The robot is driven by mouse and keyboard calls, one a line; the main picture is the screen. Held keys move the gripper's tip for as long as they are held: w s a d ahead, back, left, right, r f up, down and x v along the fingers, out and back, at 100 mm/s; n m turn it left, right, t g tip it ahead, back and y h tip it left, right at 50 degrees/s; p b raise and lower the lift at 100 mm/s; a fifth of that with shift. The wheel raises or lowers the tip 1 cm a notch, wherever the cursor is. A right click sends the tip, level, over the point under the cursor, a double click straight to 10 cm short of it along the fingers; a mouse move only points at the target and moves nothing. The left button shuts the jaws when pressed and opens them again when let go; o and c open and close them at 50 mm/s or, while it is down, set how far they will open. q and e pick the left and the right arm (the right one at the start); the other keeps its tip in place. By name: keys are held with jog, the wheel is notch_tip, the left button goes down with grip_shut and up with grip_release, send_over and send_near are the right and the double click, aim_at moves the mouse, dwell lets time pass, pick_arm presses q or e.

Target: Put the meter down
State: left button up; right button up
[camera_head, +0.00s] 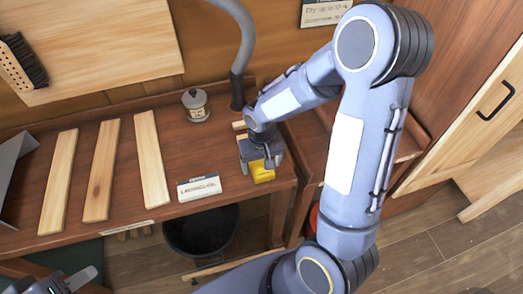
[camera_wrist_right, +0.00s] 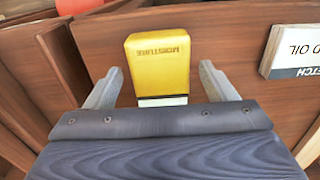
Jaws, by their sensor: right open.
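The yellow moisture meter (camera_head: 262,172) is at the right part of the wooden bench, near its front edge. In the right wrist view the meter (camera_wrist_right: 158,65) lies between my two finger tips, with "MOISTURE" upside down on it. My right gripper (camera_head: 261,157) is open around the meter, with a visible gap on each side. The meter appears to rest on the bench top; its underside is hidden. My left gripper (camera_head: 62,284) is low at the left corner, away from the meter, partly cut off by the frame.
A white oil label block (camera_head: 199,187) stands left of the meter. Three pale planks (camera_head: 101,170) lie on the bench (camera_head: 180,135). A lidded jar (camera_head: 195,104) and a grey hose (camera_head: 241,60) are behind. A black bucket (camera_head: 202,232) stands below the front edge.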

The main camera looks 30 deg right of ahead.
aim_at(262, 166)
notch_tip(262, 166, up, 10)
jog(key=s+a+r+t+y, duration=0.2)
jog(key=s+r, duration=0.1)
jog(key=s, duration=0.4)
jog(key=s+a+r+n+t+y, duration=0.1)
jog(key=s+r+t, duration=0.2)
jog(key=s, duration=0.5)
jog(key=shift+a+r+y, duration=0.35)
jog(key=shift+a+y, duration=0.05)
